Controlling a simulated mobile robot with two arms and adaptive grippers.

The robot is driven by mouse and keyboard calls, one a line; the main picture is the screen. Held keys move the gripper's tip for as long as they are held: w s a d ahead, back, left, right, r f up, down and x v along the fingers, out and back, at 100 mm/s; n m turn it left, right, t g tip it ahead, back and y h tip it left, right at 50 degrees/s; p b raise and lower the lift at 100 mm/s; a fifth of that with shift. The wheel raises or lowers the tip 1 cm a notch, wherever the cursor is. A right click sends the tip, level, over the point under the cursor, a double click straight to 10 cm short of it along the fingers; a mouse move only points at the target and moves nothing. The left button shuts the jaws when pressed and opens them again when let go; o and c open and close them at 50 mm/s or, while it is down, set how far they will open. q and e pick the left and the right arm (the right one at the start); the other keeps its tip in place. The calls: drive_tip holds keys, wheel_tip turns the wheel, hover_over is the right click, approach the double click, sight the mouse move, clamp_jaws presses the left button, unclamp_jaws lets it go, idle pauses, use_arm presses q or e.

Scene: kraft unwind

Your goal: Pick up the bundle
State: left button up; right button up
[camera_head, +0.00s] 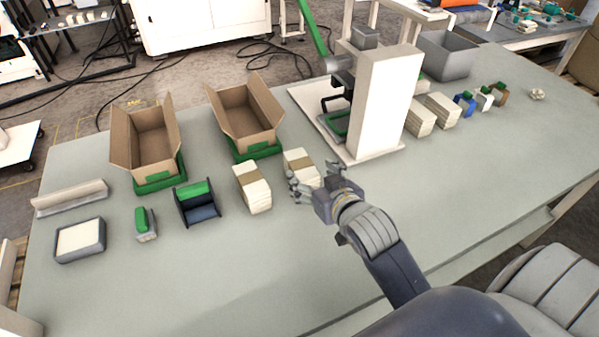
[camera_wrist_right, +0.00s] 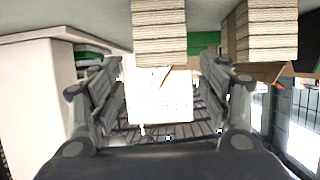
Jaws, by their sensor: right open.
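Two cream bundles of stacked sheets with brown bands stand on the grey table in the head view: the left bundle (camera_head: 253,194) and the right bundle (camera_head: 300,170). My right gripper (camera_head: 315,181) is open beside the right bundle, on its near right side, and partly overlaps its lower edge. In the right wrist view the open fingers (camera_wrist_right: 160,72) spread left and right, with layered stacks (camera_wrist_right: 159,32) and (camera_wrist_right: 267,32) at the top. A pale block (camera_wrist_right: 158,98) shows between the fingers; I cannot tell what it is. My left gripper is not in view.
Two open cardboard boxes (camera_head: 150,143) and (camera_head: 246,117) stand on green bases behind the bundles. A white press-like machine (camera_head: 383,100) stands to the right. More pale stacks (camera_head: 420,121) lie beyond it. A green-and-dark holder (camera_head: 197,205) is at left. The table front is clear.

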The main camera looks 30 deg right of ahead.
sight(301, 168)
drive_tip(key=shift+f+p+x, duration=0.15)
drive_tip(key=shift+p+x, duration=0.05)
drive_tip(key=shift+x, duration=1.7)
drive_tip(key=shift+f+p+x, duration=0.15)
drive_tip(key=shift+p+x, duration=0.05)
drive_tip(key=shift+x, duration=1.65)
drive_tip(key=shift+s+a+r, duration=0.1)
drive_tip(key=shift+s, duration=0.05)
drive_tip(key=c, duration=1.2)
